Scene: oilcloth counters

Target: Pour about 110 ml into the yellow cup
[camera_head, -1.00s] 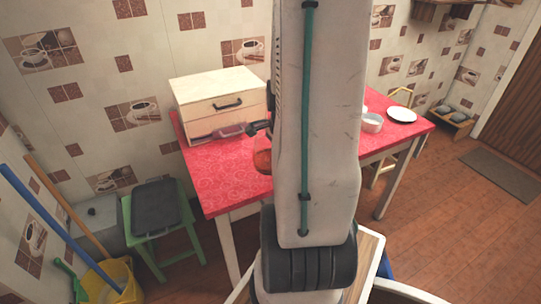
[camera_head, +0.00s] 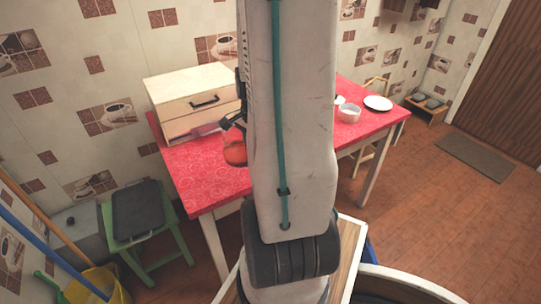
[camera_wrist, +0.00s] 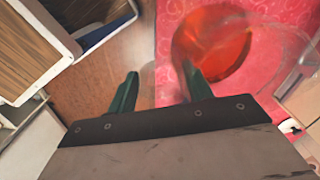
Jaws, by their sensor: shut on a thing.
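A clear jug with orange-red liquid (camera_head: 235,153) shows partly behind my arm, over the red table's left part. In the wrist view the jug (camera_wrist: 225,48) is at the upper right, with its liquid against the red cloth. My gripper (camera_wrist: 160,82) has two green fingers and is shut on the jug; the part it grips is clear and hard to make out. I cannot tell whether the jug's base touches the table. I see no yellow cup in either view; my arm hides the middle of the table.
A wooden drawer box (camera_head: 192,98) stands at the back left of the red table (camera_head: 205,178), a pinkish item by its front. A pale pot (camera_head: 349,114) and a white plate (camera_head: 378,103) are at the right end. A green stool (camera_head: 150,245) stands left of the table.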

